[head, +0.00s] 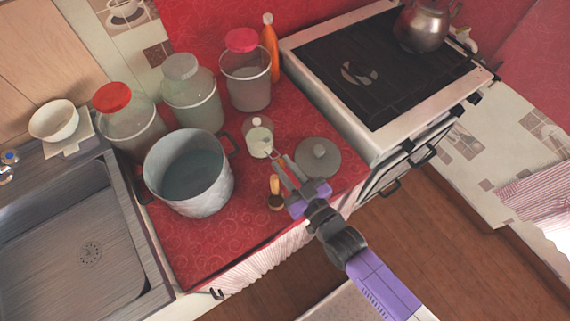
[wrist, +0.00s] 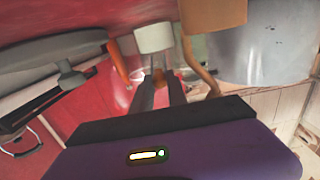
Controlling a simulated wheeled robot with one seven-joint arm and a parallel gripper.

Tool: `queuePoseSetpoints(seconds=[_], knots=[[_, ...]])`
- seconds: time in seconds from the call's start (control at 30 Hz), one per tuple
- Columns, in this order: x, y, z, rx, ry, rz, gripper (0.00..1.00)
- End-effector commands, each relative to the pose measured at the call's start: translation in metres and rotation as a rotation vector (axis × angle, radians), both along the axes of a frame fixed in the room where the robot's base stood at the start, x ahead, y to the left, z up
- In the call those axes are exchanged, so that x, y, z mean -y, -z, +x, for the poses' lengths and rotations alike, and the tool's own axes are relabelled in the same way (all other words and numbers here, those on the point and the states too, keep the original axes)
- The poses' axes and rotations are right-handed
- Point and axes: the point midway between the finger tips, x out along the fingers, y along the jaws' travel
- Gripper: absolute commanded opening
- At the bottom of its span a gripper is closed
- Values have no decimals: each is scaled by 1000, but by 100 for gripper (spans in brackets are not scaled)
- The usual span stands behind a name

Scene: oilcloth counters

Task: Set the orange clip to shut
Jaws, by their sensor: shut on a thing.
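The orange clip shows as a small orange piece (wrist: 158,75) between the fingertips in the wrist view. In the head view it is too small to make out clearly. My gripper (head: 274,161) is shut on it, its two dark fingers (wrist: 160,92) reaching in from below in the wrist view. Whether the clip is open or shut cannot be told.
A tan-topped item (head: 275,192) stands close left of my gripper. A grey round lid (head: 318,157) lies to the right. A large metal pot (head: 190,170), several jars and an orange bottle (head: 270,48) stand on the red counter (head: 215,246). The stove (head: 375,65) is right.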

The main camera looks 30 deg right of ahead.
Motion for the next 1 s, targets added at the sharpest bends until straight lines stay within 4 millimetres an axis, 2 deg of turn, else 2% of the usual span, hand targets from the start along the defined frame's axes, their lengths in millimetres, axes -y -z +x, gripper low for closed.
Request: queuePoseSetpoints(seconds=[0.03, 0.3, 0.53, 0.9, 0.93, 1.0], knots=[[0, -10, 1, -19, 0, 0, 0], [0, -20, 6, -137, 1, 1, 0], [0, -20, 7, -205, 0, 0, 0], [0, -18, 8, -215, 0, 0, 0], [0, -18, 8, -215, 0, 0, 21], [0, -18, 8, -214, 0, 0, 34]])
